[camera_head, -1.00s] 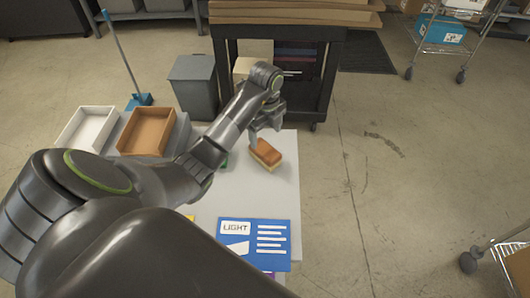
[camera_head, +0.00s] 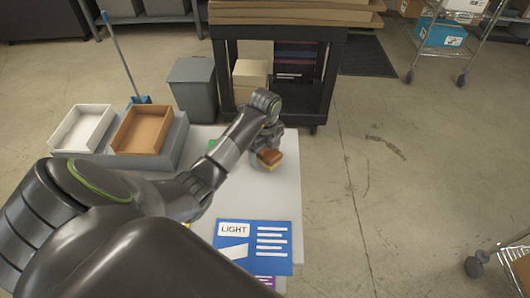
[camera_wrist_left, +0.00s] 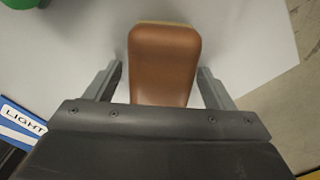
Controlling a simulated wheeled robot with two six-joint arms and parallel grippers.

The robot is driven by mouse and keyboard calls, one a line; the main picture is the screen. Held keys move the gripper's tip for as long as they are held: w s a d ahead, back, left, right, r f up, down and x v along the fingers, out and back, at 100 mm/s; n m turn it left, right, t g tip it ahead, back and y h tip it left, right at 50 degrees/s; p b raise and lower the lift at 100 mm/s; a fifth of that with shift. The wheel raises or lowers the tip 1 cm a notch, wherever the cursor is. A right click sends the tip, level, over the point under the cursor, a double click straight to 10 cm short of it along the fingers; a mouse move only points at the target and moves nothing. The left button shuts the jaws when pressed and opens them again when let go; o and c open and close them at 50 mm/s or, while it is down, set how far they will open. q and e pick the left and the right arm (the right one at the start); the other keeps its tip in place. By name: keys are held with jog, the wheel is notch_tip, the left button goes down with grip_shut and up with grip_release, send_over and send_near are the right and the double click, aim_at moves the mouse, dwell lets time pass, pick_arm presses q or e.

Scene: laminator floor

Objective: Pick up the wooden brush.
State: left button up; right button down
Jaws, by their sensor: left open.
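The wooden brush (camera_head: 269,158) is a brown block with a pale edge below it, on the light grey table at its far right part. In the left wrist view the brush (camera_wrist_left: 165,62) lies between the two fingers, with a gap on each side. My left gripper (camera_head: 266,146) is open over the brush, and its fingers (camera_wrist_left: 162,85) stand to either side of it. The gripper hides part of the brush in the head view. My right gripper is not in view.
A blue LIGHT card (camera_head: 252,246) lies at the table's near end. A green object (camera_wrist_left: 30,3) is left of the brush. A brown tray (camera_head: 142,130) and a white tray (camera_head: 82,128) stand at the left. A dark cart (camera_head: 310,75) stands behind.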

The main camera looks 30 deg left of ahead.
pick_arm(q)
jog(key=c, duration=1.2)
jog(key=shift+r, duration=0.15)
jog(key=shift+w+r, duration=0.1)
jog(key=shift+r, duration=0.25)
notch_tip(320, 180, up, 4)
jog(key=shift+f, duration=0.2)
notch_tip(320, 180, up, 4)
jog(key=p, duration=0.3)
jog(key=shift+f, duration=0.1)
jog(key=shift+r+p, duration=0.85)
jog(key=shift+p, duration=0.2)
